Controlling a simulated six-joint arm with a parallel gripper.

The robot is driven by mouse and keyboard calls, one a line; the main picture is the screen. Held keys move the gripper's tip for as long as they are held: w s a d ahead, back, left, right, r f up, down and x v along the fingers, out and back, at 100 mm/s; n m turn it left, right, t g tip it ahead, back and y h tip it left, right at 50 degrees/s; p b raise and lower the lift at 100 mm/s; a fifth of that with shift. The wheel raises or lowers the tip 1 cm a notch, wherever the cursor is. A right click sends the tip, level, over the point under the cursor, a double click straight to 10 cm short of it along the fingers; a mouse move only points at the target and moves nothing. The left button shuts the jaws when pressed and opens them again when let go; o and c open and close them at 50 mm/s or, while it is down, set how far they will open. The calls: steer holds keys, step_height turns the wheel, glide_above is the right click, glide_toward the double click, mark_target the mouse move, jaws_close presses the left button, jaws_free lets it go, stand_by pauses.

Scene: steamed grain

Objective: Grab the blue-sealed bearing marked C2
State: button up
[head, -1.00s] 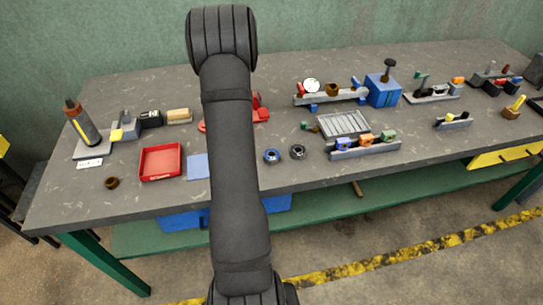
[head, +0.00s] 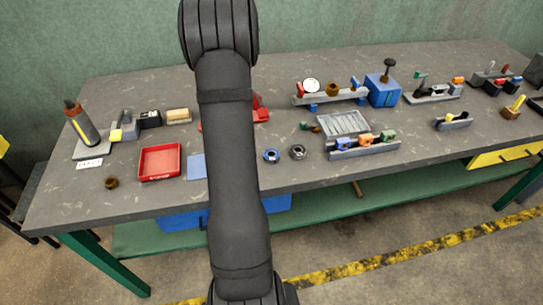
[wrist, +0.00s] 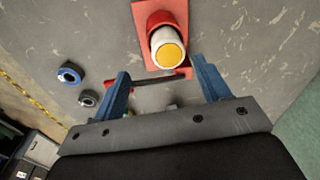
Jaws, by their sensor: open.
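A blue-sealed ring bearing (head: 272,156) lies on the grey bench, just right of my arm in the head view. It also shows at the left of the wrist view (wrist: 70,74). A dark-sealed bearing (head: 298,152) lies beside it, apart from it, and shows in the wrist view (wrist: 88,98). No marking such as C2 is readable on either. My gripper (wrist: 160,72) is open and empty, its two blue fingers spread, with both bearings outside them to the left. In the head view my arm hides the gripper.
A red fixture (wrist: 150,18) with a yellow-ended white cylinder (wrist: 168,50) appears ahead of my fingers. A red tray (head: 160,162) and blue mat (head: 197,167) lie left of my arm. A silver ribbed tray (head: 343,124) and a rack (head: 364,148) with coloured blocks stand right of the bearings.

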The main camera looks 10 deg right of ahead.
steer(key=s+a+r+n+h, duration=0.1)
steer(key=s+a+r+h, duration=0.15)
steer(key=s, duration=0.95)
steer(key=n+h, duration=0.1)
glide_toward(270, 151)
steer(key=f, duration=0.1)
steer(key=s+f, duration=0.1)
steer(key=f, duration=0.1)
steer(key=shift+s+d+f+t, duration=0.2)
steer(key=shift+s+d+t, duration=0.05)
steer(key=shift+s+t, duration=0.05)
steer(key=shift+d+x, duration=0.2)
steer(key=shift+x, duration=1.1)
steer(key=shift+d+x, duration=0.2)
steer(key=shift+x, duration=1.1)
steer(key=shift+r, duration=0.15)
steer(key=c, duration=1.1)
steer(key=shift+c, duration=0.2)
steer(key=shift+r, duration=0.1)
